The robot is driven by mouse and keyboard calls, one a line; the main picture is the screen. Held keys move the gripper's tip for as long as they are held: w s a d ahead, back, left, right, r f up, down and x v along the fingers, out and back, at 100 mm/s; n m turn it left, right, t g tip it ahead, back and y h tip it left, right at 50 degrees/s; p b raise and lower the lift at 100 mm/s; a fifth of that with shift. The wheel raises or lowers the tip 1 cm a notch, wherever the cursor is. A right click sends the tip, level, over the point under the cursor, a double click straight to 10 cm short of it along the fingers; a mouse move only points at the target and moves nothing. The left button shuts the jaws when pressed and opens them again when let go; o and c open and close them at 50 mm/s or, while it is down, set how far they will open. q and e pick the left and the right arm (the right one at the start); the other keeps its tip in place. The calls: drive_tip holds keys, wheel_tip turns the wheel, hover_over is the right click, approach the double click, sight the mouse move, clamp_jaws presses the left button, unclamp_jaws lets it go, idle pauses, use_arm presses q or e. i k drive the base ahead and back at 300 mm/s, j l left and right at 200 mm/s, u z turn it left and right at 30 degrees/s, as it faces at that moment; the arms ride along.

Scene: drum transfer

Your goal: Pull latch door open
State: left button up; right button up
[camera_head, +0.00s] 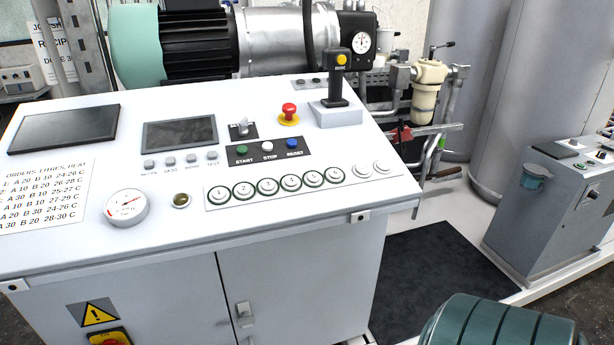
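A grey latch handle (244,314) sits on the front of the white console cabinet, just right of a vertical seam. The cabinet door (300,285) it is on looks flush and closed. The left panel (165,290) beside the seam is also flush. The lower part of the front is cut off by the picture's bottom edge. Neither of my grippers is in view.
The console top (330,205) overhangs the doors and carries buttons, a red emergency stop (289,112) and a joystick (337,80). A dark green ribbed object (495,325) stands at bottom right. A black mat (430,270) lies clear right of the cabinet.

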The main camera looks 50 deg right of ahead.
sight(317, 287)
drive_tip(key=k+j+z, duration=0.1)
drive_tip(key=z, duration=1.35)
